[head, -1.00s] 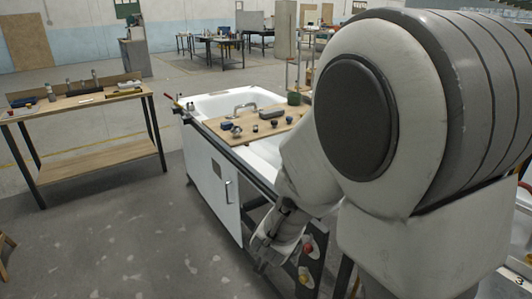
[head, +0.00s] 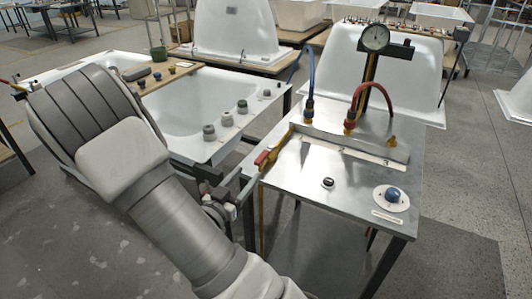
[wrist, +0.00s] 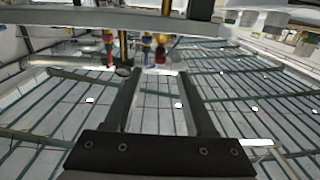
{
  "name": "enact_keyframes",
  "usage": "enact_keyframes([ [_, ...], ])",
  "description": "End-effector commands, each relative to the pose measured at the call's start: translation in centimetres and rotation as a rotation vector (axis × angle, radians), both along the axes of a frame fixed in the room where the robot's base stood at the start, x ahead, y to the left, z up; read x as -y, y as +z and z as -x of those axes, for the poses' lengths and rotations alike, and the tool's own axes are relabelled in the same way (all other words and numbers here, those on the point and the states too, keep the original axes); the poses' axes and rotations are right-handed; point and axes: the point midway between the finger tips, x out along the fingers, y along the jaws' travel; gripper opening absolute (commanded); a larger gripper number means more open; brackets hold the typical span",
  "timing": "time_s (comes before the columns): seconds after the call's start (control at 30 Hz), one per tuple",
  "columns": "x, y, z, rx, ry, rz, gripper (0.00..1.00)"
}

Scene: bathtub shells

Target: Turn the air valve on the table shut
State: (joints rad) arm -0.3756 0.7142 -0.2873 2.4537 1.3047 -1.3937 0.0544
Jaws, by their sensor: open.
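The metal-topped table (head: 345,225) stands at the right in the head view. On it a blue round knob (head: 392,195) sits on a white disc near the front right corner. A yellow fitting (head: 392,141) is at the right end of the raised metal block (head: 345,140). Which one is the air valve is not clear. Red (wrist: 107,35) and yellow (wrist: 160,50) fittings show beyond the fingertips.
A blue hose (head: 310,75) and a red hose (head: 372,88) rise from the block, with a gauge (head: 375,37) on a post behind. A small black knob (head: 327,183) and red-ended yellow lever (head: 263,158) are left. A white bathtub (head: 190,110) stands left of the table.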

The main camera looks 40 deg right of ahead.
Motion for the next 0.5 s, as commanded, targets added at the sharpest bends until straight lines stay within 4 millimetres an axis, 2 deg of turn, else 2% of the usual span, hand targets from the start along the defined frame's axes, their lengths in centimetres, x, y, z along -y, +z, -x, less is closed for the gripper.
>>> enact_keyframes([
  [0.03,1.2,0.0,-0.3,0.001,-0.006,0.002,0.55],
  [0.3,6.6,-0.1,-2.7,0.001,-0.005,0.001,0.55],
  [0.5,9.7,-0.1,-4.2,0.000,-0.002,-0.001,0.55],
])
